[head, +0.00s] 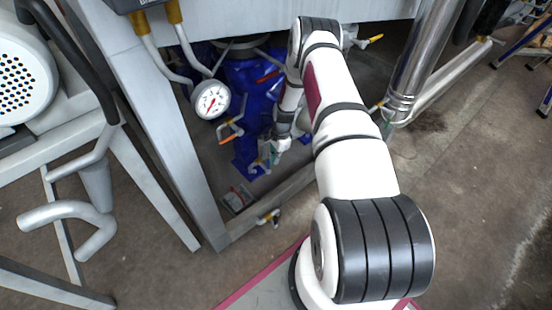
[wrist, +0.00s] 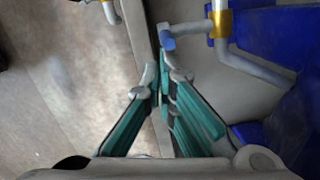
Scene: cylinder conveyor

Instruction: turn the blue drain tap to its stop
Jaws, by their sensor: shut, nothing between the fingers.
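My gripper (head: 268,155) is at the end of my arm, low inside the machine's frame and in front of its blue body. In the wrist view, its teal fingers (wrist: 160,80) are together at the tips with nothing between them. A small blue piece (wrist: 167,42) on a grey fitting shows just beyond the fingertips; it looks like the blue tap handle. I cannot tell whether the fingers touch it or how far it is turned. In the head view I cannot make out the blue tap against the blue body and behind my gripper.
The blue machine body (head: 247,85) stands behind. A pressure gauge (head: 211,99) and an orange-handled tap (head: 231,131) are to the left of my gripper. A frame bar (head: 285,197) runs below it. A grey pipe with a brass collar (wrist: 220,22) is close to the fingers.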

